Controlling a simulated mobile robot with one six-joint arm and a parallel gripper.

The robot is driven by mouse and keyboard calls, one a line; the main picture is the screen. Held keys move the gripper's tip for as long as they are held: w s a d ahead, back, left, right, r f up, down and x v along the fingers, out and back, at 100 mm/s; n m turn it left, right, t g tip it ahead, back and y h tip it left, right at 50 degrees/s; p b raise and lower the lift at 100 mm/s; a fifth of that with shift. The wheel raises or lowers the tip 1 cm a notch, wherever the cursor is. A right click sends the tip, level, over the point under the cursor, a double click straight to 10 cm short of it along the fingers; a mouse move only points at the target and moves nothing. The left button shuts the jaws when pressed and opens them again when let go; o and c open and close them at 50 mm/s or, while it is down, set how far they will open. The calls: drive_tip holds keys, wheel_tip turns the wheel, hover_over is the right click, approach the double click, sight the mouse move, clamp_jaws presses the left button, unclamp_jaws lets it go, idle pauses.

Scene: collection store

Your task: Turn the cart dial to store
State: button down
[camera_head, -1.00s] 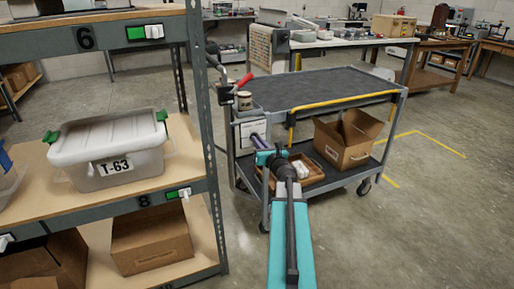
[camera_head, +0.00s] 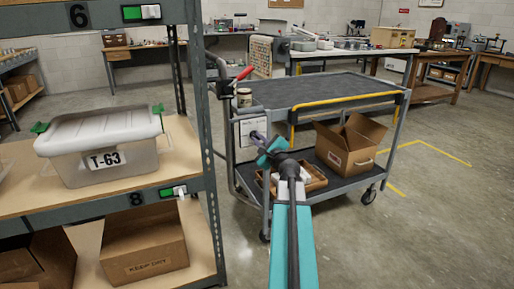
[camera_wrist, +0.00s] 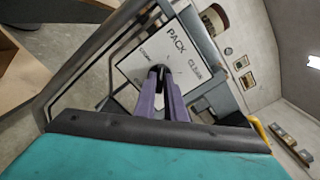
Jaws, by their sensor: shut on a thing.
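The dial plate (camera_head: 249,129) is a white panel on the near left end of the grey cart (camera_head: 330,93). In the wrist view the plate (camera_wrist: 150,62) carries the word PACK at the top and CLEAN at the right; a smaller word at the left is hard to read. My gripper (camera_head: 256,136) reaches the plate in the head view. In the wrist view the purple fingers of my gripper (camera_wrist: 161,74) are shut on the small dark dial (camera_wrist: 157,70) at the plate's middle. The fingers hide most of the dial, so its pointing direction cannot be told.
A grey shelf rack (camera_head: 207,180) stands close at the left, holding a white lidded box (camera_head: 100,140) marked T-63. The cart's lower shelf holds an open cardboard box (camera_head: 345,146) and a brown tray (camera_head: 316,183). A red lever (camera_head: 243,73) is above the plate. Floor at the right is clear.

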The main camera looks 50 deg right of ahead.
drive_tip(key=n+b, duration=0.8)
drive_tip(key=n, duration=0.1)
drive_tip(key=shift+w+a, duration=0.15)
drive_tip(key=shift+a, duration=0.05)
idle(0.4)
drive_tip(key=c, duration=1.8)
unclamp_jaws()
drive_tip(key=shift+d, duration=0.1)
drive_tip(key=shift+s, duration=0.25)
